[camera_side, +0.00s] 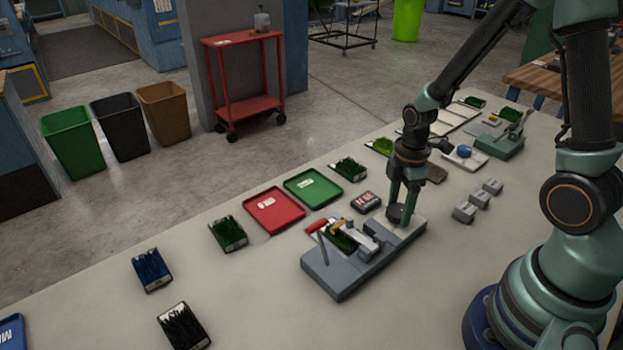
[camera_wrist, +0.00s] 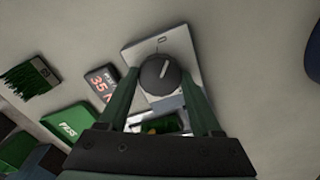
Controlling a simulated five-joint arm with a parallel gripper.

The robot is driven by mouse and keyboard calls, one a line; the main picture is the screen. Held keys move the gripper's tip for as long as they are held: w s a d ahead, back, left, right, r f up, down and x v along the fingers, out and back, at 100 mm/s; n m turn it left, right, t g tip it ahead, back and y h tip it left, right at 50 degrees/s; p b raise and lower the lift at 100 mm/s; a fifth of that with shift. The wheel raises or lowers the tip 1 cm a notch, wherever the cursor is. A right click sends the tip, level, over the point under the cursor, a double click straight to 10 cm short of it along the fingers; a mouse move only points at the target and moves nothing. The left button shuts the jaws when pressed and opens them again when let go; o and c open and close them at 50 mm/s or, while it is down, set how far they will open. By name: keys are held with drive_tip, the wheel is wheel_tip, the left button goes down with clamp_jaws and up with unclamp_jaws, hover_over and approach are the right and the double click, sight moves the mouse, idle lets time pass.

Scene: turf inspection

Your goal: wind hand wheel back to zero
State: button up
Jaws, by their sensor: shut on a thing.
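The hand wheel (camera_wrist: 160,76) is a dark round knob with a pale pointer line, on a light plate at the end of the grey test fixture (camera_side: 338,283). In the side view the wheel (camera_side: 398,213) sits at the fixture's right end. My gripper (camera_side: 404,212) points down over it and is shut on it. In the wrist view the fingers of my gripper (camera_wrist: 160,88) lie on either side of the wheel. A small mark shows on the plate above the wheel. A display (camera_side: 365,202) beside the fixture shows red digits; the wrist view reads about 35, partly hidden by a finger.
A red tray (camera_side: 274,209) and a green tray (camera_side: 313,187) lie behind the fixture. Turf samples (camera_side: 228,233) stand along the table. Several grey blocks (camera_side: 465,211) stand to the right.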

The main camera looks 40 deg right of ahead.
drive_tip(key=n, duration=0.5)
drive_tip(key=shift+n, duration=0.3)
idle(0.4)
drive_tip(key=o, duration=1.4)
drive_tip(key=shift+r, duration=0.1)
wheel_tip(320, 180, up, 12)
drive_tip(key=shift+f, duration=0.1)
wheel_tip(320, 180, up, 10)
drive_tip(key=m+t, duration=0.6)
drive_tip(key=m, duration=1.2)
hover_over(398, 211)
drive_tip(key=s+a, duration=0.2)
drive_tip(key=a, duration=0.4)
drive_tip(key=shift+s+d, duration=0.1)
drive_tip(key=shift+s, duration=0.1)
